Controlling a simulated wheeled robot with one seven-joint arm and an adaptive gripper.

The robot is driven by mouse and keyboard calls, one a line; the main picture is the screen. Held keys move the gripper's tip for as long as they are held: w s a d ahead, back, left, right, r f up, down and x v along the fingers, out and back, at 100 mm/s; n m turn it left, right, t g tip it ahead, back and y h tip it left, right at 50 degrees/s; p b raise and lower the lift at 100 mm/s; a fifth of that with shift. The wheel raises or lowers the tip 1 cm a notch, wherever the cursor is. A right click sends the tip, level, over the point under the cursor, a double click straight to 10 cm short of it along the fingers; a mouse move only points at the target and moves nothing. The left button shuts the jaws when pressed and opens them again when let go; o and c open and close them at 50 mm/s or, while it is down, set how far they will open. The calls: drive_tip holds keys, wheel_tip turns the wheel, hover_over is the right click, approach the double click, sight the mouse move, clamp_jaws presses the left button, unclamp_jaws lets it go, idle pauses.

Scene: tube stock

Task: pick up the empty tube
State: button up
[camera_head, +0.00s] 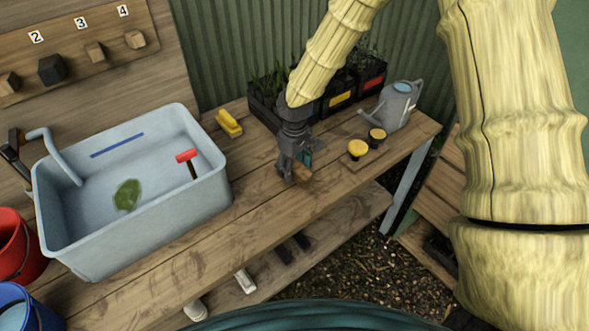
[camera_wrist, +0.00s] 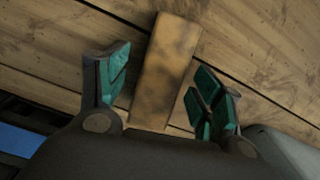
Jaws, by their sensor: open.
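A brown, mottled, long piece, perhaps the tube, lies on the wooden bench (camera_head: 262,212). In the wrist view the brown piece (camera_wrist: 168,50) lies between the two teal-padded fingers of my gripper (camera_wrist: 163,82). The fingers are apart, with gaps at both sides of the piece. In the head view my gripper (camera_head: 296,168) points down at the bench's front part, and the brown piece (camera_head: 302,176) is partly hidden by it. I cannot tell whether the piece is hollow.
A grey tub (camera_head: 205,190) with a leaf and a red-headed tool stands left. Two small yellow-topped pots (camera_head: 357,149) (camera_head: 377,136) and a grey watering can (camera_head: 397,106) stand right. Black plant crates (camera_head: 340,98) line the back.

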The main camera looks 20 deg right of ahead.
sight(294, 168)
drive_tip(key=c, duration=0.9)
drive_tip(key=shift+c, duration=0.2)
drive_tip(key=shift+r, duration=0.1)
drive_tip(key=shift+r+b, duration=0.4)
drive_tip(key=shift+r, duration=0.5)
drive_tip(key=shift+s+a+r+b, duration=0.15)
drive_tip(key=shift+s+r+b, duration=0.2)
drive_tip(key=shift+r, duration=0.35)
drive_tip(key=s+a+b, duration=0.1)
drive_tip(key=s, duration=0.3)
drive_tip(key=s+a+r+b, duration=0.1)
drive_tip(key=s+a, duration=0.1)
drive_tip(key=s, duration=0.3)
drive_tip(key=s+a+b, duration=0.1)
drive_tip(key=s+a, duration=0.1)
drive_tip(key=s, duration=0.3)
drive_tip(key=shift+s+a+r, duration=0.1)
drive_tip(key=shift+s+r, duration=0.05)
drive_tip(key=shift+r, duration=0.15)
